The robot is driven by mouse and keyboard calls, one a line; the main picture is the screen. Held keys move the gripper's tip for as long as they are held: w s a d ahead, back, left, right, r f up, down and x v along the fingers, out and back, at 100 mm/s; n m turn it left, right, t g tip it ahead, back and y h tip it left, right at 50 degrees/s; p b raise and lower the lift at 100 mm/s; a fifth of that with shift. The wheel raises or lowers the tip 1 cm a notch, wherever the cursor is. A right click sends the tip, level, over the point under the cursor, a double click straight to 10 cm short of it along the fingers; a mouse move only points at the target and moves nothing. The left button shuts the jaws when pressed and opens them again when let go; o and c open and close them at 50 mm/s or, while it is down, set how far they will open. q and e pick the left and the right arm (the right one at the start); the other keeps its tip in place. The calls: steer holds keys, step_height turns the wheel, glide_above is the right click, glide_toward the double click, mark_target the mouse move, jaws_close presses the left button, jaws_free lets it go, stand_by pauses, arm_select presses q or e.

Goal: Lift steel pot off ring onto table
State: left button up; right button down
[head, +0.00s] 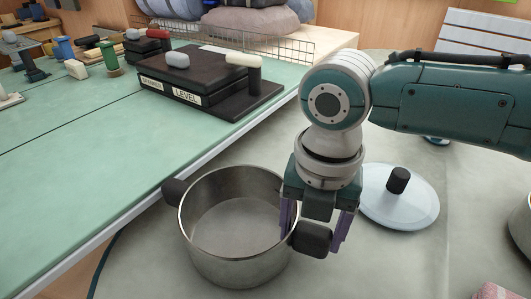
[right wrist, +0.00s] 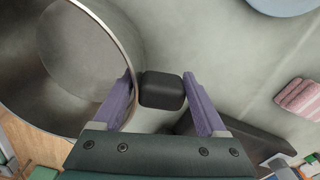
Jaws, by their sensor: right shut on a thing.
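The steel pot (head: 208,248) is open, empty and upright, with two black handles. It is beside the green table's edge in the head view, over a pale grey surface (head: 420,265). My right gripper (head: 316,232) is shut on the pot's right black handle (right wrist: 161,90), one finger on each side of it. In the right wrist view the pot's wall and rim (right wrist: 125,45) fill the left. No ring shows; the pot hides what is under it, and I cannot tell whether it touches the surface. My left gripper is not in view.
A pale lid (head: 415,212) with a black knob lies right of my gripper. The green table (head: 70,190) holds a black block labelled LEVEL (head: 190,80) and several small tools. A pink striped cloth (right wrist: 300,97) lies at the right. Grey surface between is clear.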

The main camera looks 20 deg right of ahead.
steer(key=shift+f+b, duration=0.4)
steer(key=shift+f, duration=0.1)
steer(key=shift+c, duration=1.3)
jaws_free()
steer(key=shift+o, duration=1.3)
step_height(320, 180, up, 10)
steer(key=p, duration=0.3)
